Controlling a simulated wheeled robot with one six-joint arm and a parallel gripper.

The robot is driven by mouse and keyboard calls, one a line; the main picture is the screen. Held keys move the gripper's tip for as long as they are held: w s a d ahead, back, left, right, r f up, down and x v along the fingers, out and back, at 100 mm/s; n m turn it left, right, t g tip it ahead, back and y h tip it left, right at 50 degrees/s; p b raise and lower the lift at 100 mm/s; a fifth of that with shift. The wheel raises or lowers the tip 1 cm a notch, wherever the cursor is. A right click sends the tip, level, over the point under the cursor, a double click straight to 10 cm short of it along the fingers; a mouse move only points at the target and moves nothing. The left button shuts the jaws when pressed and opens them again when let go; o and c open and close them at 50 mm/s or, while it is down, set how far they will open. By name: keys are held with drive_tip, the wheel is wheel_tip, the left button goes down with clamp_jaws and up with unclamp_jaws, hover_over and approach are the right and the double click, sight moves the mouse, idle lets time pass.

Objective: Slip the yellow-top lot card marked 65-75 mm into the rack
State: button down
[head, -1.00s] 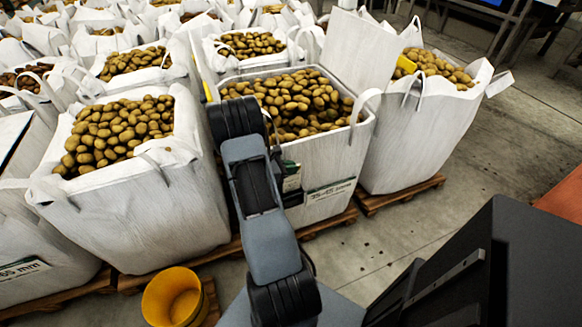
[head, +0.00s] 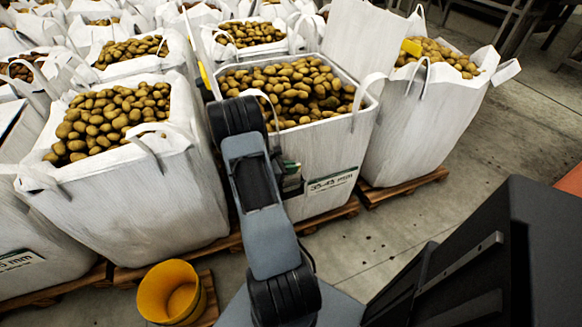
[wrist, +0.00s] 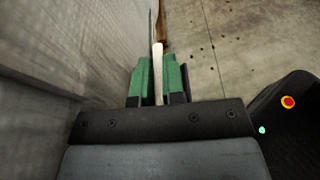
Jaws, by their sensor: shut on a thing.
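My gripper (wrist: 158,85) is shut on a thin pale card (wrist: 158,72), seen edge-on between its green fingers in the wrist view. The card's top colour and marking cannot be read from this angle. A pale bag wall stands close on the left of the fingers. In the head view my arm hides most of the gripper, in front of the middle potato bag (head: 335,150). A small dark and green patch (head: 291,178) shows beside the arm, left of that bag's 35-45 mm sign (head: 332,181). I cannot make out the rack for certain.
A full potato bag (head: 150,210) stands left and another (head: 405,130) right, all on wooden pallets (head: 405,189). A yellow bucket (head: 160,292) is at the front left. A yellow piece (head: 411,47) sits by the right bag's rim. Concrete floor (head: 480,150) is open on the right.

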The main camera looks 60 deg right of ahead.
drive_tip(key=shift+f, duration=0.35)
drive_tip(key=c, duration=1.1)
unclamp_jaws()
drive_tip(key=p+v, duration=0.1)
drive_tip(key=v, duration=1.3)
drive_tip(key=shift+s, duration=0.15)
